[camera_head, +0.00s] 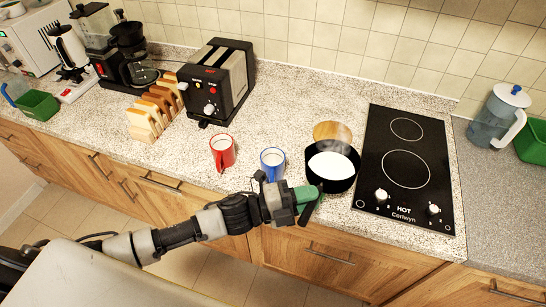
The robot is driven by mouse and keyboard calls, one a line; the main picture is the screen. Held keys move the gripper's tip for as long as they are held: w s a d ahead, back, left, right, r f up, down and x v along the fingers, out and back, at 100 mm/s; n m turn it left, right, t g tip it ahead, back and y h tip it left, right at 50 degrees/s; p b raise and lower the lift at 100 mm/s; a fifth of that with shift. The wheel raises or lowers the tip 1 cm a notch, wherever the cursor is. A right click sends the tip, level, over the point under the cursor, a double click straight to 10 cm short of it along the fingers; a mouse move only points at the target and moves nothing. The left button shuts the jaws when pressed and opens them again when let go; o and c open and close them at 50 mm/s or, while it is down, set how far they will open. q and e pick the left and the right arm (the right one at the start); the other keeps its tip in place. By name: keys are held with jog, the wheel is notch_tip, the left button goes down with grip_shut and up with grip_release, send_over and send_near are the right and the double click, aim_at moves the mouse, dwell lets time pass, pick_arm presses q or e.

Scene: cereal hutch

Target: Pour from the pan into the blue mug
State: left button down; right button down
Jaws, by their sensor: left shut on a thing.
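The black pan (341,185) holds a white liquid and looks level, with faint steam above it. It is at the counter's front, just left of the cooktop; I cannot tell whether it rests on the counter or hangs slightly above. My left gripper (307,195) is shut on the pan's dark handle, which is partly hidden. The blue mug (273,170) stands upright just left of the pan, behind my gripper, and looks white inside. Its lower part is close to my wrist in the picture. My right gripper is out of view.
A red mug (222,153) stands left of the blue one. A round wooden board (329,130) lies behind the pan. The black cooktop (404,165) is bare. A toaster (215,82), a rack of bread slices (156,106) and a coffee maker (131,55) stand further left.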

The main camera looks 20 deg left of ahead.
pick_arm(q)
jog(key=a+n+t+h+b, duration=0.1)
jog(key=a+b, duration=0.1)
jog(key=a+n+t+b, duration=0.1)
jog(key=n+b, duration=0.1)
jog(key=b, duration=0.1)
jog(key=w+a+r+n+t+h+b, duration=0.1)
jog(key=a+n+t+b, duration=0.1)
jog(key=shift+a+h+b, duration=0.3)
jog(key=shift+a, duration=0.05)
jog(key=shift+a+t+b, duration=0.25)
jog(key=shift+t+b, duration=0.05)
jog(key=shift+t, duration=0.1)
jog(key=shift+w+a+f+n+t+b, duration=0.1)
jog(key=shift+a+f+n+t+b, duration=0.05)
jog(key=shift+a+n+t+b, duration=0.55)
jog(key=shift+a+f+n+t+b, duration=0.15)
jog(key=shift+f+n+t+b, duration=0.1)
jog(key=shift+n+t+b, duration=0.3)
jog(key=shift+a+f+n+t+b, duration=0.1)
jog(key=shift+f+n+t+b, duration=0.15)
jog(key=shift+n, duration=0.4)
dwell(0.4)
